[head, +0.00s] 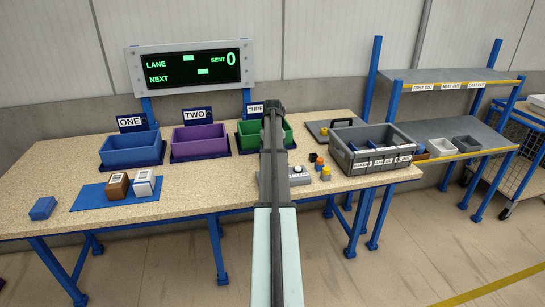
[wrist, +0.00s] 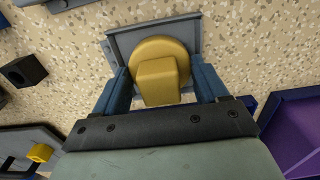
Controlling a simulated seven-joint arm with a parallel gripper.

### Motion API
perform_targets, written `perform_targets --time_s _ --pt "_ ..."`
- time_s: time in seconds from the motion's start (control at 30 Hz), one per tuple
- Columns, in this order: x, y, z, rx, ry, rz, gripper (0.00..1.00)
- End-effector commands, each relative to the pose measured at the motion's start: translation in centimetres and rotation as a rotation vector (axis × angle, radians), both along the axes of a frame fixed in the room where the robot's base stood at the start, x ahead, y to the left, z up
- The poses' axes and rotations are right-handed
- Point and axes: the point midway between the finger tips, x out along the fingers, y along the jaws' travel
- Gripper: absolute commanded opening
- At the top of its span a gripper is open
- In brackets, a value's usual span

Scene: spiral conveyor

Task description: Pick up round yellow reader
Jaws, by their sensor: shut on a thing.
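The round yellow reader (wrist: 178,52), a disc with a square yellow block on top, shows in the wrist view. My gripper (wrist: 161,84) has its two blue fingers on either side of it and is shut on it. A grey square plate (wrist: 120,42) with a raised rim lies under the reader. I cannot tell whether the reader touches it. In the head view my arm hides the fingertips and the reader.
The blue bin (head: 133,150), purple bin (head: 201,140) and green bin (head: 246,136) stand along the back of the table. A grey crate (head: 377,160) stands right of my arm. A blue mat (head: 91,196) with two boxes lies at left. The front left has free room.

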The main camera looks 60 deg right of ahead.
Motion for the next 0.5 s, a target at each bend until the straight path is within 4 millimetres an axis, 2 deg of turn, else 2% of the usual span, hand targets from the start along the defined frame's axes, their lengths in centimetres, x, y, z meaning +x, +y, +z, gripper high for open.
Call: perform_targets --time_s 0.17,0.5 --pt "0.0 -0.1 1.2 -0.001 -0.001 0.000 0.40" --pt "0.1 -0.1 7.0 -0.001 -0.001 -0.001 0.40"
